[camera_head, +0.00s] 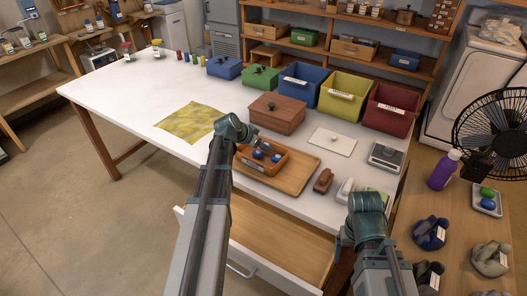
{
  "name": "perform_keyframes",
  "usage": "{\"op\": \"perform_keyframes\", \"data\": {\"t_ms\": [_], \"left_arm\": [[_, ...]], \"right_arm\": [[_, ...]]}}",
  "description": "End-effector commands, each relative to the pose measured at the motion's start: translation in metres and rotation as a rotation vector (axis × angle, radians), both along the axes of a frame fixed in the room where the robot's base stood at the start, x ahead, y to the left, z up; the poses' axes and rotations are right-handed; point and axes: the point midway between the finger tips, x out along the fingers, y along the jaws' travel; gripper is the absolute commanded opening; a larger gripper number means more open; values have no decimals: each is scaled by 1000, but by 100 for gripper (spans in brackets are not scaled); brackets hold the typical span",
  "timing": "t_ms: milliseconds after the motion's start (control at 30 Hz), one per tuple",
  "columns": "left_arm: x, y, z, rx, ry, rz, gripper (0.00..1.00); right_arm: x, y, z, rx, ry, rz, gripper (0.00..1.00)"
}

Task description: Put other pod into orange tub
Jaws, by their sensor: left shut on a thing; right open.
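The orange tub (249,166) stands on a wooden tray (297,178) on the white table. A blue pod (276,158) lies inside the tub. My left gripper (262,147) reaches over the tub from the left and is shut on another blue pod (258,154), at or just above the tub's inside. The fingers partly cover this pod, so I cannot tell whether it touches the bottom. My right gripper (367,203) is open near the table's front right edge. Its fingertips are largely hidden by its own wrist.
An open drawer (285,248) juts out below the table front. A brown lidded box (277,114) stands behind the tub, with blue, yellow and red bins (388,112) beyond. A yellow cloth (190,122) lies left. A small tray (487,205) with green and blue items is at right.

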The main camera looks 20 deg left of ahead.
Motion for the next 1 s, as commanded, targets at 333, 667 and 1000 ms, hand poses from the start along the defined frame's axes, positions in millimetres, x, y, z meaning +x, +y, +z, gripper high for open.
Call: {"op": "perform_keyframes", "data": {"t_ms": [333,667,1000], "left_arm": [[18,2,-2,1,0,-1,1],[14,1,-39,0,0,0,0],[14,1,-40,0,0,0,0]], "right_arm": [[0,0,-2,0,0,0,83],[0,0,-39,0,0,0,83],[0,0,-40,0,0,0,83]]}}
